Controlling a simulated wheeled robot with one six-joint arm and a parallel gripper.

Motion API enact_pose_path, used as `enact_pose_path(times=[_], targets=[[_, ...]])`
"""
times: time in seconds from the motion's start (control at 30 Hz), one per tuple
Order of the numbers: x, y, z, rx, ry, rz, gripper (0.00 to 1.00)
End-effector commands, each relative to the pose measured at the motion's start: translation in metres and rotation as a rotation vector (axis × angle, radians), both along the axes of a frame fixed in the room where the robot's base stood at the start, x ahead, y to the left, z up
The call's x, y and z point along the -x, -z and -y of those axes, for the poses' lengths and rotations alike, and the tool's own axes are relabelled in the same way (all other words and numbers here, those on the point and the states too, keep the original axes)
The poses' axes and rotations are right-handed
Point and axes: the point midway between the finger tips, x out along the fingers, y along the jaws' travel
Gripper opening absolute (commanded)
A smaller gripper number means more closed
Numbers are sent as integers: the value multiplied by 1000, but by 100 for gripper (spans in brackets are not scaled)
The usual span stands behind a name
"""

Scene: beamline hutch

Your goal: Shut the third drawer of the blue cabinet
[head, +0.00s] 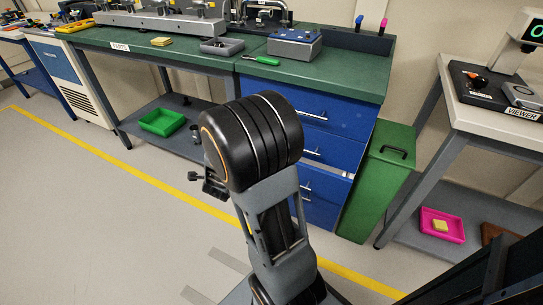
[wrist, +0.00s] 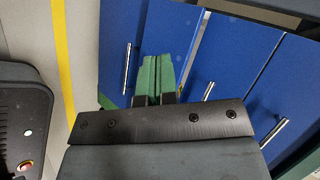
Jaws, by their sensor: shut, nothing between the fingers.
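The blue cabinet (head: 335,118) stands under the right end of the green bench, with several stacked drawers and bar handles. The third drawer (head: 328,184) is partly hidden behind my arm in the head view. A pale strip shows along its top edge; it seems to stick out slightly, but how far I cannot tell. In the wrist view, blue drawer fronts (wrist: 232,55) with silver handles lie tilted beyond my gripper. My gripper (wrist: 158,62) has its green-padded fingers together and empty, in front of the fronts. Contact cannot be told. The head view hides the fingers behind my arm.
A green bin (head: 375,185) stands just right of the cabinet. A white-topped table (head: 500,118) is further right, with a pink tray (head: 442,225) on its lower shelf. A green tray (head: 162,122) sits under the bench at left. The floor in front is clear, with a yellow line.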

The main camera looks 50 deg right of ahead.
Motion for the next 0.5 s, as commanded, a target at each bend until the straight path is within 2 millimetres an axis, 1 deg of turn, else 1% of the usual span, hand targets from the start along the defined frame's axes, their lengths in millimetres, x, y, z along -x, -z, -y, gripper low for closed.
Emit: enact_pose_path(times=[0.03, 0.1, 0.2, 0.33, 0.5], targets=[[9, 3, 16, 6, 124, 24, 0], [22, 7, 36, 24, 281, 67, 0], [39, 10, 54, 58, 439, 112, 0], [52, 14, 69, 90, 549, 144, 0], [52, 27, 88, 101, 583, 155, 0]])
